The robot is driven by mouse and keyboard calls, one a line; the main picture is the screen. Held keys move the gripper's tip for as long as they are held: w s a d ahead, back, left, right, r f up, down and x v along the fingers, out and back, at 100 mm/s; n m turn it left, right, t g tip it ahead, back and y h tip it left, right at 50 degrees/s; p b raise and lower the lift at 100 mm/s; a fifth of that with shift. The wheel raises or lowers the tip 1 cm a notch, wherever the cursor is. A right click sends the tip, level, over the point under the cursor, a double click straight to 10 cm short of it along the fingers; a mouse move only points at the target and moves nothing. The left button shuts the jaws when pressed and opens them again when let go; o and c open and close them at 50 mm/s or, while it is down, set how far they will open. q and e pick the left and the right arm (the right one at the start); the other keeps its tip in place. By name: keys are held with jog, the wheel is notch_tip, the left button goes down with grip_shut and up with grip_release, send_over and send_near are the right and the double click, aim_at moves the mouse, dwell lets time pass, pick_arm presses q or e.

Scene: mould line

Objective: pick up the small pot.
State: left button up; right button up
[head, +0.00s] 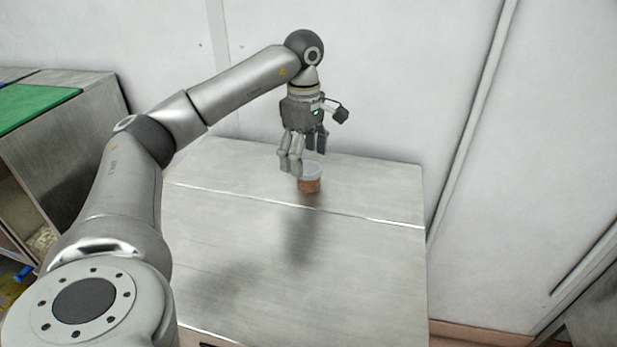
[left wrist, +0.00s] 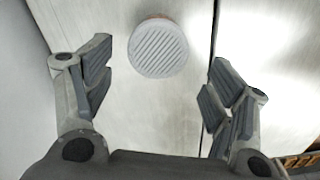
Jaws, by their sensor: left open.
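The small pot (head: 309,183) stands upright on the metal table. It has a reddish-brown body and a pale lid. In the left wrist view the round ribbed lid (left wrist: 158,47) shows from above, and the body is almost hidden beneath it. My left gripper (head: 303,158) points down just above the pot. Its fingers (left wrist: 160,85) are open and empty, spread to either side, with the pot ahead of the gap between them. The pot is not gripped. My right gripper is in neither view.
The metal table (head: 355,275) has a seam across it and is otherwise clear. A white wall (head: 370,75) stands close behind. A cabinet with a green top (head: 30,104) is at the far left.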

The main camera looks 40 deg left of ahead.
aim_at(308, 167)
pick_arm(q)
jog(key=f, duration=0.5)
jog(key=shift+w+d+f+p, duration=0.1)
jog(key=shift+w+d+p, duration=0.15)
jog(key=shift+d+p, duration=0.1)
jog(key=shift+c, duration=0.3)
jog(key=c, duration=1.1)
jog(key=shift+c, duration=0.2)
